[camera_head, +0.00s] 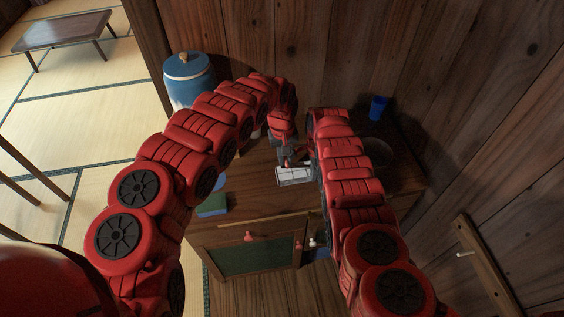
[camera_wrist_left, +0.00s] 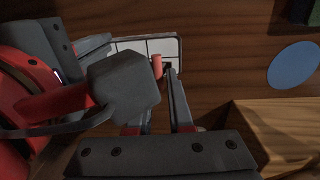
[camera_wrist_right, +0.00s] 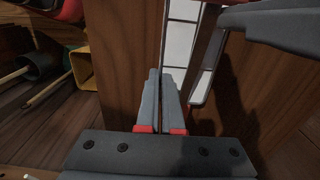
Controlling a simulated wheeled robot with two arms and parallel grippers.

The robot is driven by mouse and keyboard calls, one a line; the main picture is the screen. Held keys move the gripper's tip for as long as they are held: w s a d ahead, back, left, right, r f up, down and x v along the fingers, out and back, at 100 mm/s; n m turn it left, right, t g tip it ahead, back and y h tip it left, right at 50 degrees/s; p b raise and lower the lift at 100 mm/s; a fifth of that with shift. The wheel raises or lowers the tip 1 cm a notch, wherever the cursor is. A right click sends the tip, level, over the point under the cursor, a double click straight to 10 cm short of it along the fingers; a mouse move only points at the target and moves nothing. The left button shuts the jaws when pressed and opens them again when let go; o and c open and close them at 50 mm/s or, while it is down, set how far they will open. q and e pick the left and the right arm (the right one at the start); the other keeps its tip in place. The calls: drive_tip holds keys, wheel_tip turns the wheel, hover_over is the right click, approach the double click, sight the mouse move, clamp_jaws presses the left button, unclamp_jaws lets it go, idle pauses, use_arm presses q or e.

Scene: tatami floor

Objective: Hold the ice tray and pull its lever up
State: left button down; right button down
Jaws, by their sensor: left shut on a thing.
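The ice tray (camera_head: 295,176) is a small pale tray with white cells on the wooden cabinet top. It also shows in the left wrist view (camera_wrist_left: 138,47) and the right wrist view (camera_wrist_right: 181,38). My left gripper (camera_head: 285,158) is at the tray, shut on part of it; I cannot tell whether that is the rim or the lever. A small red piece (camera_wrist_left: 157,66) stands by its fingertips. My right gripper (camera_wrist_right: 163,75) has its fingers close together at the tray's edge. Whether they pinch the rim is unclear. My right arm hides it in the head view.
A blue lidded jar (camera_head: 188,78) stands back left. A blue cup (camera_head: 378,107) and a dark round bowl (camera_head: 376,151) are right of my right arm. A blue-green block (camera_head: 212,205) lies at the cabinet's left edge. Wooden walls stand close behind and right.

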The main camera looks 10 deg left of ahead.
use_arm(q)
drive_tip(key=shift+w+d+r, duration=0.2)
drive_tip(key=shift+d+r, duration=0.5)
drive_tip(key=shift+r, duration=0.2)
drive_tip(key=c, duration=0.8)
unclamp_jaws()
drive_tip(key=shift+c, duration=0.2)
drive_tip(key=shift+a, duration=0.1)
drive_tip(key=r, duration=0.7)
drive_tip(key=shift+a, duration=0.4)
drive_tip(key=shift+s+r, duration=0.2)
drive_tip(key=shift+r, duration=2.25)
drive_tip(key=shift+w+d, duration=0.1)
